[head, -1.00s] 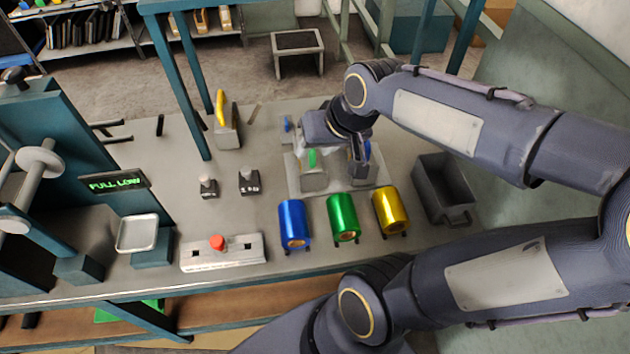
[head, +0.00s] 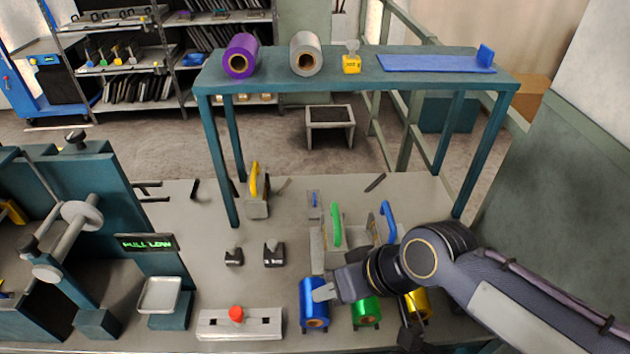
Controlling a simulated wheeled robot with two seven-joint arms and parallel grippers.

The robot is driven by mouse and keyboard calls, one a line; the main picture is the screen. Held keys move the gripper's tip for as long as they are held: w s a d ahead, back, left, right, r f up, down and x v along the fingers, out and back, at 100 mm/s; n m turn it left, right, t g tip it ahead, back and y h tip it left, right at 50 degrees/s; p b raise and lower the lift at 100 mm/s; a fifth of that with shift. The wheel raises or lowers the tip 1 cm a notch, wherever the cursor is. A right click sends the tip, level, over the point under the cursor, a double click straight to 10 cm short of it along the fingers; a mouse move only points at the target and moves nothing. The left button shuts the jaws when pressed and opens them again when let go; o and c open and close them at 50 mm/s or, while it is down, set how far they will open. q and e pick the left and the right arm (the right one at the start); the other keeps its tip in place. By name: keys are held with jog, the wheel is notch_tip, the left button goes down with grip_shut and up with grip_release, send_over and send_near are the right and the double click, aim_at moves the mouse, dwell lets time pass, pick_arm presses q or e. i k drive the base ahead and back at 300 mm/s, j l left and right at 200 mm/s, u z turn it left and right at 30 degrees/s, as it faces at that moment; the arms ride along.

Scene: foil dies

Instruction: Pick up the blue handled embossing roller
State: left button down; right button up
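The blue handled embossing roller (head: 388,220) stands on the bench right of the green handled one (head: 335,224). Its curved blue handle shows; its lower body is mostly hidden behind my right arm. My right gripper (head: 326,291) is low in the picture, in front of the tools, over the blue foil roll and beside the green one. It is apart from the blue handle. I see one pale finger clearly, so I cannot tell whether it is open or shut. My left gripper is not in view.
Blue (head: 313,313), green (head: 366,312) and yellow (head: 420,304) foil rolls line the front. A yellow handled tool (head: 257,190) stands behind left. A teal raised shelf (head: 350,82) spans the back. A red-button box (head: 240,324) is front left.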

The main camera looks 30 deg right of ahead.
aim_at(381, 222)
jog(key=z, duration=1.7)
jog(key=k+u, duration=0.15)
jog(key=u, duration=0.3)
jog(key=k+j+u, duration=0.1)
jog(key=u, duration=0.35)
jog(key=k+j+u, duration=0.2)
jog(key=u, duration=0.25)
